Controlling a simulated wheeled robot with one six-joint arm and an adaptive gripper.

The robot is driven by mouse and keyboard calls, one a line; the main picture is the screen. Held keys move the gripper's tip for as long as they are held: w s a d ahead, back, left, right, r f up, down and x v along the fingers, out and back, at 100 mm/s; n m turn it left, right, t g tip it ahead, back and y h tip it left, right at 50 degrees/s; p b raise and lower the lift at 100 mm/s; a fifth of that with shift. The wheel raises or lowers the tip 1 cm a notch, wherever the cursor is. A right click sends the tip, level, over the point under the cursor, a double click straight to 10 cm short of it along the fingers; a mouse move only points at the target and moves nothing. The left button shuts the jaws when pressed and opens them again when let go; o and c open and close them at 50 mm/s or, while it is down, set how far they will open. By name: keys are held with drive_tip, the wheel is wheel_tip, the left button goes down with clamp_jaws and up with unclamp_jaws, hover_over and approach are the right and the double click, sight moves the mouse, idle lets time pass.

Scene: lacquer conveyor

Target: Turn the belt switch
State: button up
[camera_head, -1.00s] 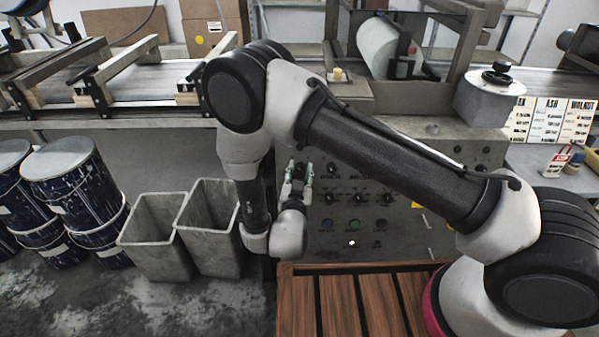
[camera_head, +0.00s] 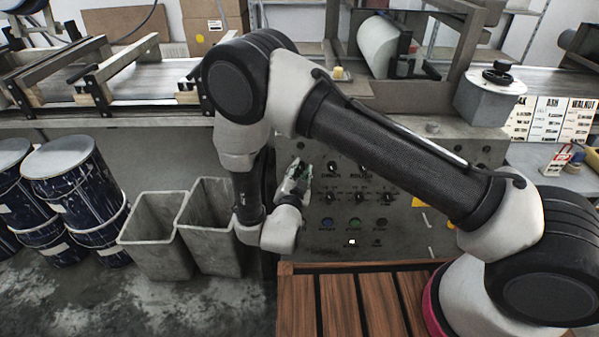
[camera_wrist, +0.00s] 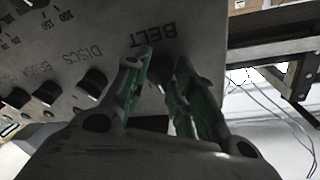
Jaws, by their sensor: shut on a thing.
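The belt switch (camera_wrist: 158,69) is a dark knob on the grey control panel (camera_head: 400,225), below the upside-down word BELT in the wrist view. My gripper (camera_wrist: 160,62) has its green-padded fingers on either side of the knob, shut on it. The fingers hide much of the knob, so its pointer direction cannot be told. In the head view my gripper (camera_head: 299,172) is at the panel's upper left, and the switch is hidden behind it.
A DISCS knob (camera_wrist: 92,81) and more dark knobs line the panel beside my gripper. Coloured buttons (camera_head: 354,224) sit lower on the panel. Grey bins (camera_head: 160,235) stand left of my arm. A slatted wooden platform (camera_head: 340,305) lies in front.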

drive_tip(key=m, duration=0.3)
drive_tip(key=shift+r+m+g, duration=0.1)
drive_tip(key=shift+m+g, duration=0.2)
drive_tip(key=shift+m, duration=0.1)
drive_tip(key=shift+m+g+h, duration=0.3)
drive_tip(key=shift+m, duration=1.5)
drive_tip(key=o, duration=1)
drive_tip(key=shift+d, duration=0.1)
drive_tip(key=shift+o, duration=0.2)
